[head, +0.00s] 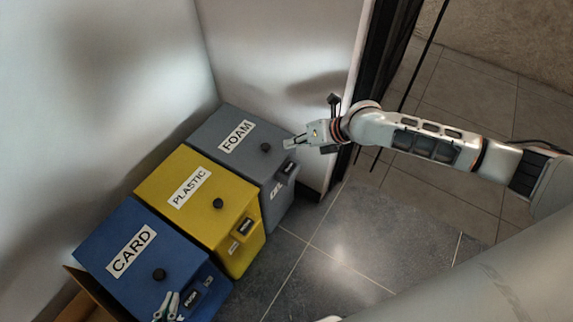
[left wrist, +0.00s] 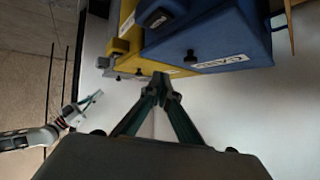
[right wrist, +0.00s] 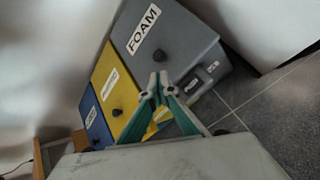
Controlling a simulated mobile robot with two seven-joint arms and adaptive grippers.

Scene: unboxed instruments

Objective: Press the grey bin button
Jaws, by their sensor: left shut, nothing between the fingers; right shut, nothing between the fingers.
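The grey bin (head: 215,127), labelled FOAM, stands at the far end of a row of bins. It has a round black knob (head: 266,147) on its lid and a small black push panel (head: 286,168) at its front; I cannot tell for certain which is the button. My right gripper (head: 287,143) is shut and empty over the front edge of the grey bin, close to the knob. In the right wrist view its fingertips (right wrist: 157,82) overlap the grey bin (right wrist: 185,35) near the knob; contact is unclear. My left gripper (head: 168,304) is shut and empty by the blue bin's front.
The yellow PLASTIC bin (head: 165,188) and blue CARD bin (head: 110,235) stand beside the grey one, each with a knob and front panel. Walls close in behind and beyond the bins. A dark frame (head: 375,75) stands right of the grey bin. The tiled floor (head: 350,240) in front is clear.

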